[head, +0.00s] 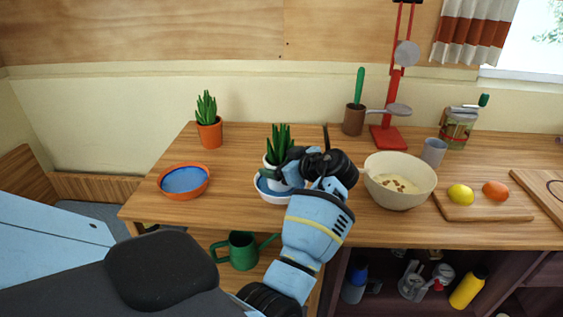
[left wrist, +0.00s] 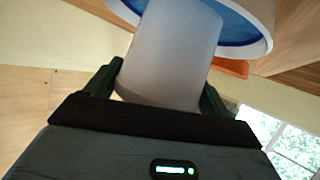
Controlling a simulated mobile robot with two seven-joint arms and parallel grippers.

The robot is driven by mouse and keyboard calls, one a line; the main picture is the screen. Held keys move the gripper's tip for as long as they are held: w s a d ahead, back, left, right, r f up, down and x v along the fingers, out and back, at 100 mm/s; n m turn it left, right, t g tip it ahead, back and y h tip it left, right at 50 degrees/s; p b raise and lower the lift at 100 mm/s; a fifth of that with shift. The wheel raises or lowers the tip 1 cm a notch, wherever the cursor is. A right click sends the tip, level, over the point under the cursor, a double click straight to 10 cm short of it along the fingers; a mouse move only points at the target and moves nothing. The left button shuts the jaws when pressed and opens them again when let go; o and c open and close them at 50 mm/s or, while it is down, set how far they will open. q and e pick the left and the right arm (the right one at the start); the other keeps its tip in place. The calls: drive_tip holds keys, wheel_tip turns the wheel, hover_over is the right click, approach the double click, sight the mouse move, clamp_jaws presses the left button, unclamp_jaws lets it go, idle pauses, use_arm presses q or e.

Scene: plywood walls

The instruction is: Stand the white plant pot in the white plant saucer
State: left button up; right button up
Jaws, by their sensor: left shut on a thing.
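The white plant pot (head: 269,160) with a spiky green plant stands upright in the middle of the head view. My left gripper (head: 283,168) is shut on it from the right and front, hiding part of it. In the left wrist view the pot (left wrist: 172,55) sits between the two fingers. The white plant saucer (head: 264,195), blue inside, is directly under the pot near the table's front edge. Its rim (left wrist: 262,45) also shows in the left wrist view. The pot overlaps the saucer's inside; I cannot tell whether its base touches. My right gripper is out of view.
An orange saucer (head: 206,192), blue inside, and an orange potted plant (head: 210,134) stand to the left. A cream bowl (head: 401,203) is close to the gripper's right. A green watering can (head: 242,251) is below the tabletop. Bare wood lies between the two saucers.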

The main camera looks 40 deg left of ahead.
use_arm(q)
drive_tip(key=shift+r, duration=0.15)
drive_tip(key=o, duration=1.3)
drive_tip(key=shift+d, duration=0.1)
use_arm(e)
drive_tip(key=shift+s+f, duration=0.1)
use_arm(q)
drive_tip(key=b+v, duration=0.1)
drive_tip(key=v, duration=0.5)
drive_tip(key=shift+d+r, duration=0.1)
drive_tip(key=shift+d, duration=0.2)
drive_tip(key=shift+s+d+r, duration=0.1)
drive_tip(key=shift+d+r, duration=0.15)
drive_tip(key=shift+d, duration=0.2)
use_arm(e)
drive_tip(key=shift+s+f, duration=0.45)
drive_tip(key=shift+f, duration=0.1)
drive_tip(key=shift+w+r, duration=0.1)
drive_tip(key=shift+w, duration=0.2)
